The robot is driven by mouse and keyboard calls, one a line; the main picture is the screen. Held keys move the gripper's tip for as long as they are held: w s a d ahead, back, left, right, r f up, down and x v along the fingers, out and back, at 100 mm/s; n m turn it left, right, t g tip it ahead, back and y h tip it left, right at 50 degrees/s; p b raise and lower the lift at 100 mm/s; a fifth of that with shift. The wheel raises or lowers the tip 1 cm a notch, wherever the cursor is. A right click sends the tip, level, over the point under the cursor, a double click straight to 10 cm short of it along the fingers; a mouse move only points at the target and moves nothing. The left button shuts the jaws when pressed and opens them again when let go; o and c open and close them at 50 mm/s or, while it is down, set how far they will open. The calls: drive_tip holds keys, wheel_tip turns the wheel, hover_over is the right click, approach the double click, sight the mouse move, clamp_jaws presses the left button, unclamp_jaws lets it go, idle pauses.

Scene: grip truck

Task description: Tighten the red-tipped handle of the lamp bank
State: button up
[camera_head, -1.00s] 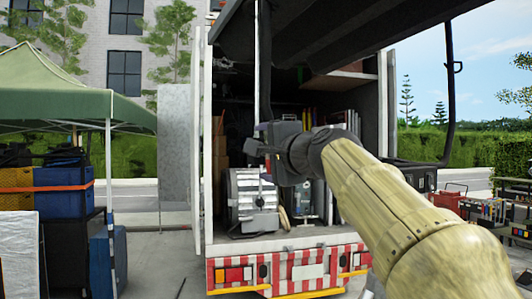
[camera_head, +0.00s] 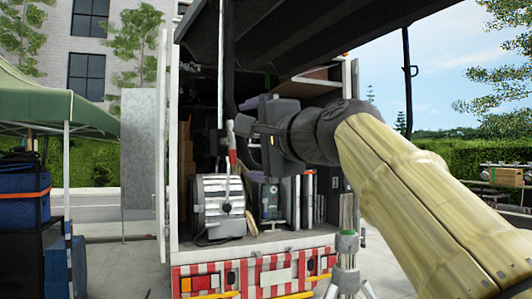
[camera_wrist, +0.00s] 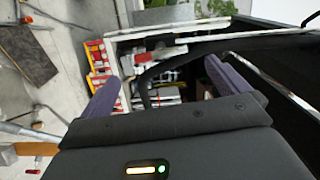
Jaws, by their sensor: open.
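In the head view the lamp bank looks to be the large black panel (camera_head: 330,25) hanging overhead, with a dark curved bar (camera_head: 229,75) below it. A handle with a red end (camera_head: 232,145) sits low by that bar, in front of the truck's opening. My gripper (camera_head: 241,126) is just right of the handle, its purple fingers apart and empty. In the wrist view the fingers of my gripper (camera_wrist: 165,90) stand wide, with a black curved bar (camera_wrist: 143,85) between them. A small red part (camera_wrist: 166,57) lies beyond it; I cannot tell for certain that it is the handle.
The truck's red-and-white rear (camera_head: 250,275) is below, with a silver lamp case (camera_head: 218,205) on its bed. A metal stand (camera_head: 347,245) rises at front right. A green tent (camera_head: 50,100) stands at left over blue cases (camera_head: 18,195).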

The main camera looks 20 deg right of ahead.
drive_tip(key=b+v, duration=0.3)
drive_tip(key=v, duration=0.5)
drive_tip(key=w+f+n+g+h+b, duration=0.1)
drive_tip(key=w+f+g, duration=0.1)
drive_tip(key=w+f, duration=0.5)
drive_tip(key=w+f+g+h, duration=0.1)
drive_tip(key=w+f+g, duration=0.15)
drive_tip(key=f, duration=0.85)
wheel_tip(320, 180, down, 20)
drive_tip(key=w+n+g+h, duration=0.1)
drive_tip(key=w+n+g, duration=0.1)
drive_tip(key=n+g, duration=0.15)
drive_tip(key=s+a+f+n+g, duration=0.1)
drive_tip(key=s+f, duration=0.4)
drive_tip(key=f, duration=0.5)
drive_tip(key=s+a+f+n+g+h+b, duration=0.1)
drive_tip(key=s+f+n+g, duration=0.2)
drive_tip(key=f, duration=0.7)
drive_tip(key=s+a+f+n+g+b, duration=0.1)
drive_tip(key=s+f+n, duration=0.4)
drive_tip(key=f, duration=0.6)
drive_tip(key=shift+s+a+g, duration=0.3)
drive_tip(key=shift+s+g, duration=0.6)
drive_tip(key=shift+s, duration=0.15)
drive_tip(key=shift+n, duration=0.25)
